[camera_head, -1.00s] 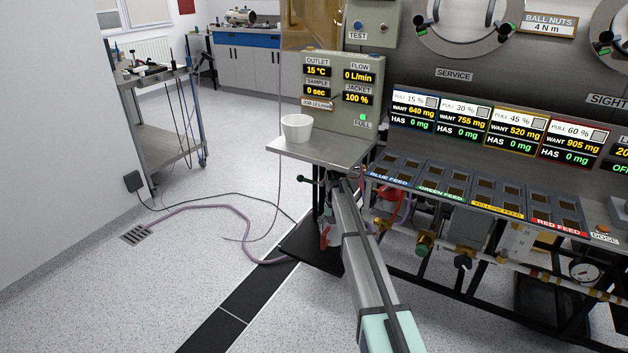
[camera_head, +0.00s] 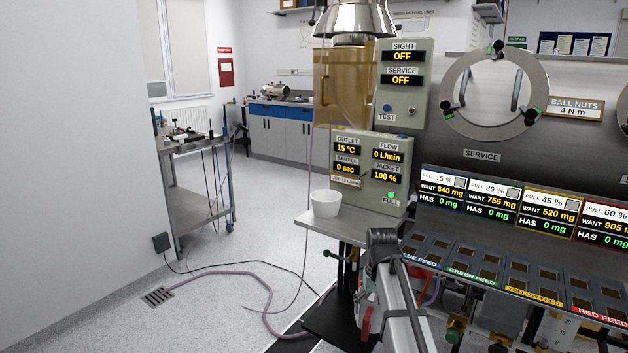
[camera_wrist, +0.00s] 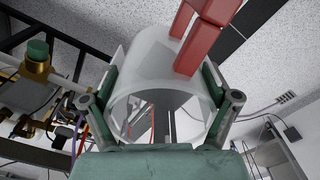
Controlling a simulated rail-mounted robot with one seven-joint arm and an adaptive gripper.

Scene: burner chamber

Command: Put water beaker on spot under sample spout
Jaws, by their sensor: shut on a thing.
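The beaker (camera_wrist: 150,70) is a clear, pale cylinder with what looks like a red handle (camera_wrist: 195,45) on its far side. My gripper (camera_wrist: 160,82) is shut on it, one finger pad on each side, and the rim faces the wrist camera. In the head view my arm comes up from the bottom, right of the shelf. A red part (camera_head: 366,322) shows low beside it, probably the handle; the beaker itself is hard to make out there. The grey panel (camera_head: 370,170) has a SAMPLE reading of 0 sec. I cannot make out the sample spout or its spot.
A white cup (camera_head: 326,203) stands on the metal shelf (camera_head: 350,226) under the panel. Feed trays (camera_head: 490,270) line the bench to the right, with pipes and valves below. A trolley (camera_head: 195,190) stands at left.

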